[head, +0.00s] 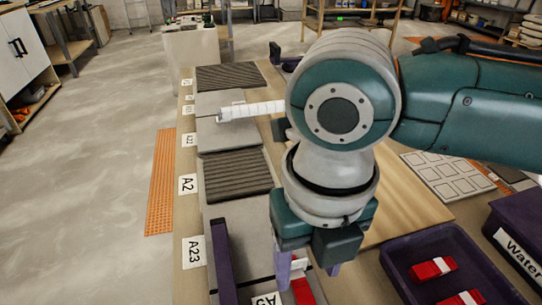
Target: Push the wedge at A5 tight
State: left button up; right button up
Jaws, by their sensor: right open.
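My right gripper (308,275) points down at the bottom centre of the head view, with its two purple fingers apart. A red wedge (304,292) lies below and between the fingers, with a whitish piece (299,266) at its far end. I cannot tell whether the fingers touch the wedge or how far it is pushed in. A partly cut-off label (268,299), which seems to read A5, is just left of the wedge. The gripper and wrist hide part of the tiles there. My left gripper is not in view.
Grey tiles (238,212) and ribbed dark tiles (236,174) run along the table, with labels A2 (187,184) and A23 (194,252) on the left. A purple bar (223,262) stands left of the gripper. A purple tray (400,270) with red-and-white wedges is at right.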

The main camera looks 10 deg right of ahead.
aim_at(303, 291)
notch_tip(303, 291, down, 6)
jog(key=shift+r+b, duration=0.2)
jog(key=shift+b, duration=0.4)
grip_shut()
dwell(0.6)
dwell(0.4)
